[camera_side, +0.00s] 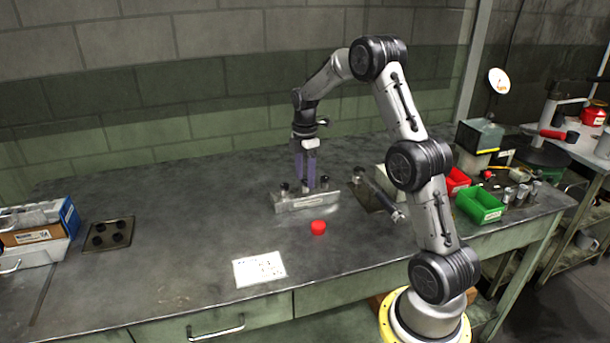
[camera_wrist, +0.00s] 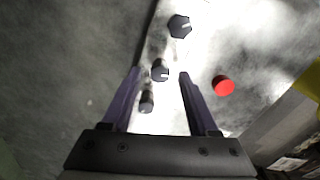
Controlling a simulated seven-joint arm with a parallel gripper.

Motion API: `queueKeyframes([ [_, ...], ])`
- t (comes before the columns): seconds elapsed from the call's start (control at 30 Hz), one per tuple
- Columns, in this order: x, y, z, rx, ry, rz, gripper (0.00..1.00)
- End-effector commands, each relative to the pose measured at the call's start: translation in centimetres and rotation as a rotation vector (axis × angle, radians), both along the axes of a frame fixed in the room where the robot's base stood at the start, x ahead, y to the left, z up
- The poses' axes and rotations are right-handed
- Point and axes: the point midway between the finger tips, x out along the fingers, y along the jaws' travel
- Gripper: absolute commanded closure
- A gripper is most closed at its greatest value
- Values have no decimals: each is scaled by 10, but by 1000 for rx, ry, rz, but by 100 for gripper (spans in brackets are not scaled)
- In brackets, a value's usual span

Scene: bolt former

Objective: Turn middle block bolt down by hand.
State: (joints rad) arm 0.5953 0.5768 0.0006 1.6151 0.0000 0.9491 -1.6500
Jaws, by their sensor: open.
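A pale metal block (camera_side: 308,202) stands on the bench with three dark-headed bolts along its top. The middle bolt (camera_side: 305,187) is partly hidden by my fingers in the side view. In the wrist view the middle bolt (camera_wrist: 160,71) shows between my fingertips, with a gap on each side. One outer bolt (camera_wrist: 180,26) is beyond it and the other (camera_wrist: 147,102) is nearer my palm. My gripper (camera_side: 306,180) points down over the block, its purple fingers apart. In the wrist view my gripper (camera_wrist: 159,72) is open and holds nothing.
A red round piece (camera_side: 318,227) lies in front of the block. A white sheet (camera_side: 259,269) lies near the front edge. A dark plate (camera_side: 108,235) with several knobs is at left. Green (camera_side: 481,205) and red bins are at right. The bench's left middle is clear.

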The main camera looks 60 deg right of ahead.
Motion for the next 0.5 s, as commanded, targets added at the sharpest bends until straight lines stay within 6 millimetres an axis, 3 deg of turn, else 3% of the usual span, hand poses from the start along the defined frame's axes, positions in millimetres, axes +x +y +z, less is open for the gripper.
queueKeyframes([
  [0.27, 0, 0, -1, 0, 0, 0, 40],
  [0.5, 0, 0, -1, 0, 0, 0, 83],
])
